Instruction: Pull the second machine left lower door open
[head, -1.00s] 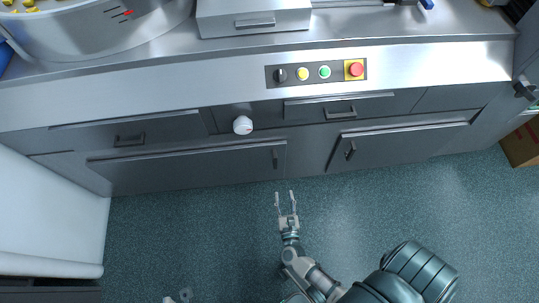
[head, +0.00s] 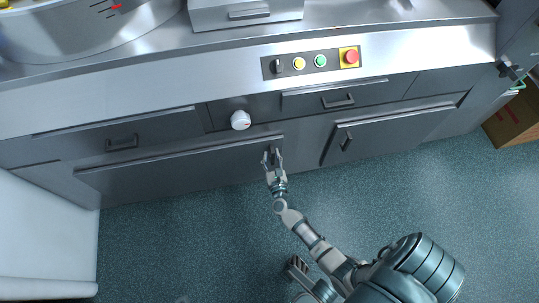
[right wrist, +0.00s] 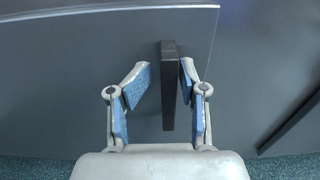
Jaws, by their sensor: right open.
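The left lower door (head: 180,171) is a wide dark grey panel on the machine front, and it looks closed. Its black upright handle (right wrist: 169,85) is near the door's right end. My right gripper (head: 271,155) is at that handle. In the right wrist view, the open fingers of the right gripper (right wrist: 168,78) stand on either side of the handle, the right finger closer to it than the left; whether either touches it I cannot tell. My left gripper is not in view.
A right lower door (head: 385,135) with its own handle is beside it. Above are drawers, a white knob (head: 240,120) and a button panel (head: 311,63). The floor in front is clear.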

